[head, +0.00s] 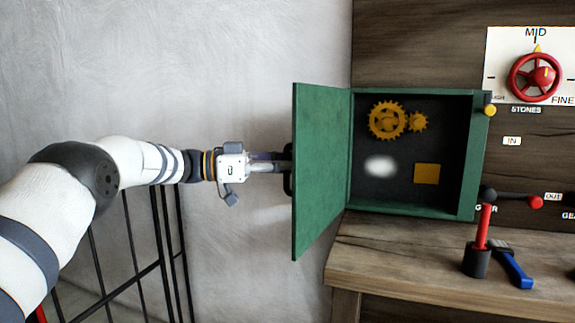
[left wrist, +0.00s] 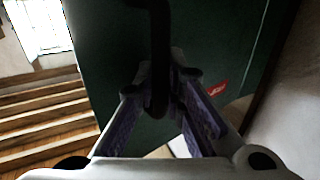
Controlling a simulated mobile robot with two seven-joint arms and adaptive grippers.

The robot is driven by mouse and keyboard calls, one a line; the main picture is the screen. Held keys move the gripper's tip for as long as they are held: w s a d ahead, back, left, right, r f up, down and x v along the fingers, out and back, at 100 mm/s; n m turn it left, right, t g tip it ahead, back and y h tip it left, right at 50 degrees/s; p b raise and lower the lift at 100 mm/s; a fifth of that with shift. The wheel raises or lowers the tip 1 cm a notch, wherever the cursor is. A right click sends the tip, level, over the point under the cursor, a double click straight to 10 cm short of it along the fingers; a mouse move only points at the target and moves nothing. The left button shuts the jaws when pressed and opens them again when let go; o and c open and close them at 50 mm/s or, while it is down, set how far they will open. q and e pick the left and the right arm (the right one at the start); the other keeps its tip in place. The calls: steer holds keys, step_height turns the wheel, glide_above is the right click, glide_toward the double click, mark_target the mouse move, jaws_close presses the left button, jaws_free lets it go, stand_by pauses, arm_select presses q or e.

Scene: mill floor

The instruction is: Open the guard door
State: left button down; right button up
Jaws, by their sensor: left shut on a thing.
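The green guard door (head: 320,170) stands wide open, swung out to the left from the box (head: 468,150) on the wooden wall. Its outer face fills much of the left wrist view (left wrist: 115,60). A dark bar handle (head: 288,183) sits on that outer face; in the left wrist view the handle (left wrist: 160,45) runs down between the finger pads. My left gripper (head: 284,163) comes in from the left and is shut on the handle. My right gripper is not in view.
Inside the box are yellow gears (head: 387,121) and a yellow square (head: 427,174). A wooden bench (head: 390,255) below holds a red-handled lever (head: 483,228) and a blue-handled brush (head: 515,268). A red wheel (head: 535,77) is at upper right. Black railings (head: 160,250) stand lower left.

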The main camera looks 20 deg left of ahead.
arm_select(q)
steer(key=c, duration=1.7)
jaws_free()
steer(key=shift+o, duration=0.2)
steer(key=v, duration=1.2)
